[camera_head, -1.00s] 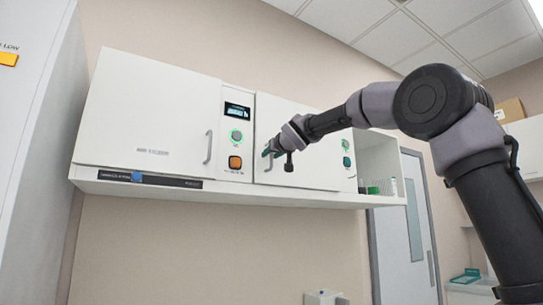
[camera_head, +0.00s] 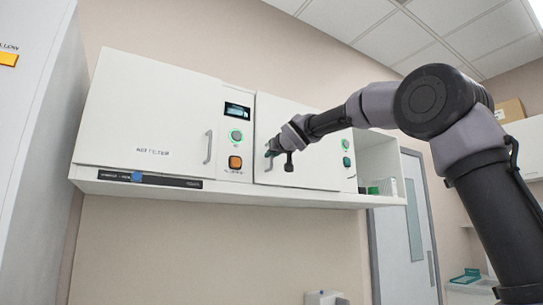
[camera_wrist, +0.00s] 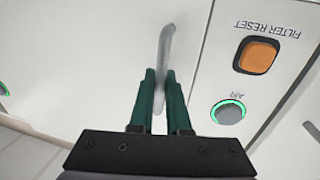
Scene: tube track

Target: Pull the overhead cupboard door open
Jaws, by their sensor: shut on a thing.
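The overhead cupboard has a white right-hand door (camera_head: 318,172) that looks closed, flush with the cabinet front. Its vertical grey handle is near the door's left edge and shows clearly in the wrist view (camera_wrist: 165,42). My gripper (camera_head: 271,152) is at this handle. In the wrist view its green fingers (camera_wrist: 160,76) stand on both sides of the handle's near end, shut on it.
The left door (camera_head: 145,110) with its own handle (camera_head: 209,147) is closed. Between the doors is a control panel with an orange button (camera_head: 235,162) and a green-ringed button (camera_head: 236,136). A shelf ledge (camera_head: 290,198) runs below. A tall white cabinet (camera_head: 35,120) stands at left.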

